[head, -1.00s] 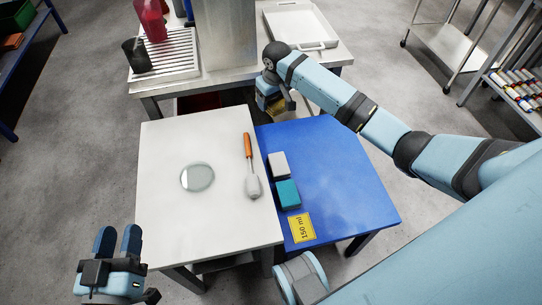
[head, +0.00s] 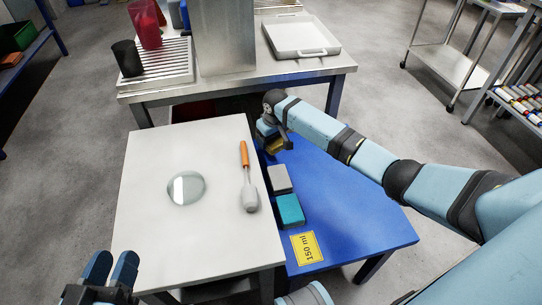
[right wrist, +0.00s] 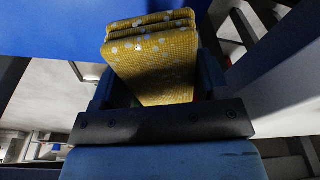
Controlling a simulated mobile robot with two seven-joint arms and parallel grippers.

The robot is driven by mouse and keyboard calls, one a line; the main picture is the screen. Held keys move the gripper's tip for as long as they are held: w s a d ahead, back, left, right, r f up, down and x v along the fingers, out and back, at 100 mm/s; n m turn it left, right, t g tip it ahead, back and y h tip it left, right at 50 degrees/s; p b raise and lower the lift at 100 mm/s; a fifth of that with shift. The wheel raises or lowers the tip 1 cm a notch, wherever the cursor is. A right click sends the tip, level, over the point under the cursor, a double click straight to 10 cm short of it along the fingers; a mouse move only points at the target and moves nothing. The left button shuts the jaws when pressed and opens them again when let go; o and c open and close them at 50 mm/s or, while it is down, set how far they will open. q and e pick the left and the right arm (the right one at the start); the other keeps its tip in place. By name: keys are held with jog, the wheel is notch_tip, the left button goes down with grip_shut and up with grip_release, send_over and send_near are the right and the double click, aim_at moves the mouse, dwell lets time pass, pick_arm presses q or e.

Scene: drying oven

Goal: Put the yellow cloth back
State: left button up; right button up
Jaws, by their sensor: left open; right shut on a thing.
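The folded yellow cloth (right wrist: 155,65), dotted with pale spots, is between the fingers of my right gripper (right wrist: 155,90) in the right wrist view. In the head view my right gripper (head: 272,142) is at the far left corner of the blue table (head: 350,195), and only a small part of the cloth (head: 276,147) shows below it. I cannot tell whether the cloth touches the table. My left gripper (head: 110,272) is open and empty at the bottom left, beside the white table's near left corner.
The white table (head: 150,235) holds a round glass dish (head: 186,188) and an orange-handled tool (head: 247,175). A metal bench (head: 305,70) stands behind.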

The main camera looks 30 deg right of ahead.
notch_tip(320, 180, down, 2)
jog(key=shift+f+b, duration=0.15)
jog(key=shift+b, duration=0.2)
notch_tip(320, 180, down, 4)
jog(key=shift+r+b, duration=0.2)
jog(key=shift+b, duration=0.65)
pick_arm(q)
jog(key=f, duration=0.2)
jog(key=shift+w+f+m+g, duration=0.2)
jog(key=shift+f+m+g, duration=0.1)
jog(key=shift+m, duration=0.1)
pick_arm(e)
jog(key=shift+r, duration=0.1)
jog(key=o, duration=1)
jog(key=shift+c, duration=0.2)
